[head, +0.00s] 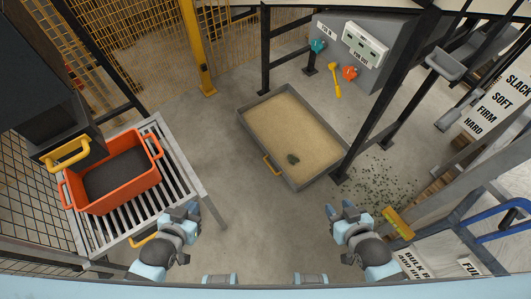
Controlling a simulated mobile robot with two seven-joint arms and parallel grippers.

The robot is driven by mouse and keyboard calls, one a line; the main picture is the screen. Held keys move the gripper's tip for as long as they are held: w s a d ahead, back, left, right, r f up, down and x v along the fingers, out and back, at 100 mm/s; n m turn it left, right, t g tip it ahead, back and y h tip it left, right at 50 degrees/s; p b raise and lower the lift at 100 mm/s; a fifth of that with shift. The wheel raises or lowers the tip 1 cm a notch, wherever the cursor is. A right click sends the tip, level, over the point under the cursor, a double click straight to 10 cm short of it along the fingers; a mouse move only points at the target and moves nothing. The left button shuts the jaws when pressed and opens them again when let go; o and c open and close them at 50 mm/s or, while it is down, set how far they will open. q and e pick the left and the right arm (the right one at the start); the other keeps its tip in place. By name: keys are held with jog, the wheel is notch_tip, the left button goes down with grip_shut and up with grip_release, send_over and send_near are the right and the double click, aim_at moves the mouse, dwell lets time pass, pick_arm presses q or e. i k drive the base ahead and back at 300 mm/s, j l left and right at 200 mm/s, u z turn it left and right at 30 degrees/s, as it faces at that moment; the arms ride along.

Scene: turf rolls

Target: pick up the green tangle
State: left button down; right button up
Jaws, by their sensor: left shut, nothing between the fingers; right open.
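My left gripper (186,210) is shut and empty, beside the right front corner of the slatted table, well left of the clump. My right gripper (342,209) is open and empty, in front of and to the right of the tray. Neither gripper touches the clump.
An orange tub (122,192) with dark contents stands on the slatted table (188,165) at left. Green bits (380,190) are scattered on the floor right of the tray. A black post (385,95) rises by the tray's right side. Floor between the table and tray is clear.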

aim_at(292, 158)
jog(key=i+l+u, duration=0.25)
jog(key=u, duration=0.2)
jog(key=i+l+u, duration=0.4)
jog(key=i+u, duration=0.15)
